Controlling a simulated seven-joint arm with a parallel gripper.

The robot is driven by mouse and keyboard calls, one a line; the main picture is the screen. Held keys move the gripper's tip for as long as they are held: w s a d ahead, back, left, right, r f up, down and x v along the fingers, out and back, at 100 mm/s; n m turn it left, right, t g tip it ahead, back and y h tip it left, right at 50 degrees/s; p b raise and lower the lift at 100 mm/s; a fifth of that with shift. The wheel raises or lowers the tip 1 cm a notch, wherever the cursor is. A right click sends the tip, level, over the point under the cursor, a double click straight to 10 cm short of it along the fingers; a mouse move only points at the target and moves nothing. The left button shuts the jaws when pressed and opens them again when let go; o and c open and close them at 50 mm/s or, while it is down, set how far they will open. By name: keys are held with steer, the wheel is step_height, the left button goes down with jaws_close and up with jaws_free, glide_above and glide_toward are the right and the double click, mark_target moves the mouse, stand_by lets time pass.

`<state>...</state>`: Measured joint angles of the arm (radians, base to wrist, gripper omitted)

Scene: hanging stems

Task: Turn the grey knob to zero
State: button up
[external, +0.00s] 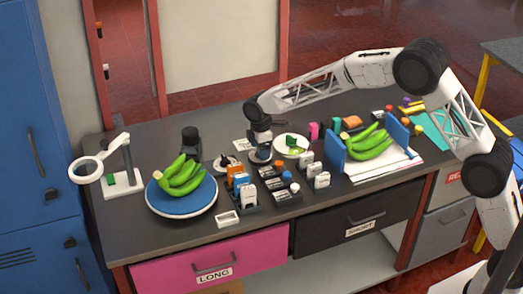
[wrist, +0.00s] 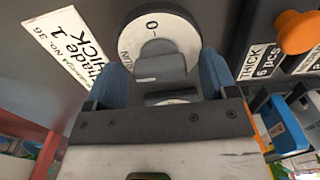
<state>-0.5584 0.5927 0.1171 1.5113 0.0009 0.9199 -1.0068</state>
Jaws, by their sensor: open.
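The grey knob (wrist: 158,68) shows in the wrist view as a raised grip on a round white dial (wrist: 180,32) with dark markings. A "0" with a dash is at the dial's upper part. My gripper (wrist: 161,78) is open, with one blue fingertip on each side of the knob. I cannot tell whether either fingertip touches it. In the external view my gripper (external: 260,146) points down at the middle of the table, over a small pale disc; it largely hides the knob there.
A label card (wrist: 68,45) and an orange knob-like thing (wrist: 297,32) flank the dial. On the table (external: 120,232), green bananas (external: 180,178) lie on a blue plate at left; more (external: 368,143) stand between blue supports at right. Small boxes and blocks crowd the area near my gripper.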

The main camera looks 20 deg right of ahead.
steer(key=shift+c, duration=0.3)
steer(key=c, duration=0.9)
steer(key=shift+m, duration=0.4)
steer(key=shift+o, duration=0.2)
steer(key=m, duration=1.2)
steer(key=shift+m, duration=0.3)
steer(key=m, duration=0.4)
steer(key=shift+m, duration=0.3)
